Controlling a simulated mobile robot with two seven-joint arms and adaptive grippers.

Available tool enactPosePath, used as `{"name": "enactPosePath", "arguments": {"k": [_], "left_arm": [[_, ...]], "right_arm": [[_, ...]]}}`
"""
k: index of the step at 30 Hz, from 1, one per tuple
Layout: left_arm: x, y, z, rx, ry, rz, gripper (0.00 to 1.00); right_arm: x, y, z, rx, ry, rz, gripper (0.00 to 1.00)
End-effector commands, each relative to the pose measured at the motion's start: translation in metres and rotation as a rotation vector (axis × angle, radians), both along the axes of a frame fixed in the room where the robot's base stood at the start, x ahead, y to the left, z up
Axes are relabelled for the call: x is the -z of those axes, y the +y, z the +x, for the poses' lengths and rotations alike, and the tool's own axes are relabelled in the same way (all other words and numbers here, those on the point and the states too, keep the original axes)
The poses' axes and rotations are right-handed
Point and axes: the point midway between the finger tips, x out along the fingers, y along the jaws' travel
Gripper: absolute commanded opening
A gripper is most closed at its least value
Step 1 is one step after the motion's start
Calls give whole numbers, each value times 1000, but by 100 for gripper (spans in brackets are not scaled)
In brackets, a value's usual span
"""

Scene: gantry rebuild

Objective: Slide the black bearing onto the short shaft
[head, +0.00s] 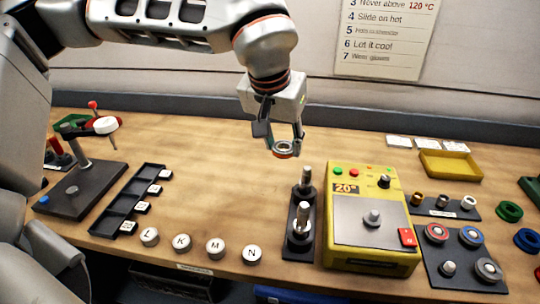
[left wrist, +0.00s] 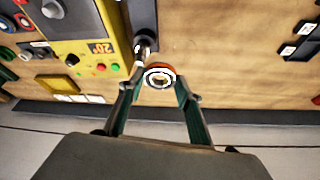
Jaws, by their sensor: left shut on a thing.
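My left gripper (head: 284,146) is shut on a ring-shaped bearing (head: 286,149) with a pale metal face and an orange-red outer edge. It is held in the air above and behind the shaft stand. The held ring also shows between the fingertips in the left wrist view (left wrist: 160,77). The dark stand (head: 298,248) carries two upright metal shafts, a rear one (head: 306,175) and a front one (head: 302,215). The ring is apart from the shafts in the head view. A grey-black ring (head: 488,269) sits on the dark bearing tray (head: 445,285). My right gripper is not in view.
The yellow heater (head: 370,262), reading 20°, stands right of the shafts. White lettered caps (head: 215,247) line the front left. A black slotted rack (head: 115,213) and a press-like fixture (head: 85,190) stand farther left. A yellow tray (head: 450,165) is at the back right.

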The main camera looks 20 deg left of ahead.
Motion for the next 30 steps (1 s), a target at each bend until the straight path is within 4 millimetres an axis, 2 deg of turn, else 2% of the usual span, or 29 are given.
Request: {"name": "enactPosePath", "arguments": {"k": [1,3,9,17,30], "left_arm": [[9,-8,10,46,6,-6,7],[11,-18,21,110,8,-7,7],[12,-32,40,225,5,-13,7],[12,-34,43,246,4,-12,7],[23,-34,42,243,4,-12,7]], "right_arm": [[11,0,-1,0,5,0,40],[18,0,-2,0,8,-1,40],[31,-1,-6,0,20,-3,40],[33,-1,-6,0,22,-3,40],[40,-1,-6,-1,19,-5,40]]}}
